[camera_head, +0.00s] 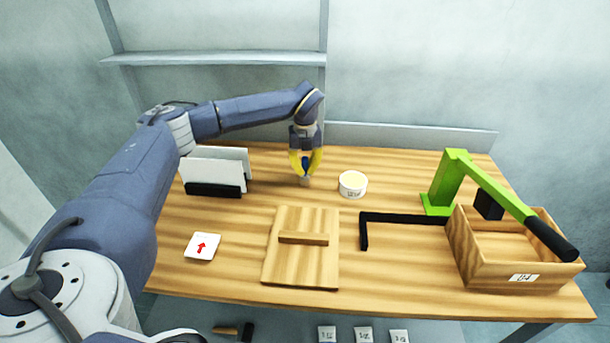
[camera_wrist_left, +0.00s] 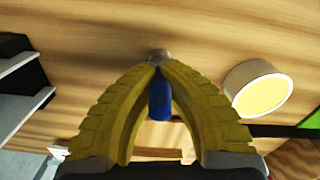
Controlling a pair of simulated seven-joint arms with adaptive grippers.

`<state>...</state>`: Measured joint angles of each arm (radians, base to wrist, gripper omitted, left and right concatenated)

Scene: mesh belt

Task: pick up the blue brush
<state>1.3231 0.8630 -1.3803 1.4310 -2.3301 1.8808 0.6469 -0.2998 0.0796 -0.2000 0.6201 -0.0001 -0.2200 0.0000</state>
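The blue brush (camera_wrist_left: 160,98) has a blue handle and a pale tip. In the left wrist view it sits between the two yellow fingers of my left gripper (camera_wrist_left: 158,64), which close in on it near its pale end. In the head view my left gripper (camera_head: 305,174) points down at the back of the table, with a bit of the blue brush (camera_head: 306,162) showing between its fingers. The fingers partly hide the brush, and I cannot tell whether it is clear of the table. My right gripper is not in view.
A round white tub (camera_head: 353,184) stands just right of my left gripper. A black-and-white rack (camera_head: 214,171) is to its left. A wooden board with a handle (camera_head: 287,263) lies in front. A wooden box (camera_head: 480,268) and green lever press (camera_head: 445,180) are at the right.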

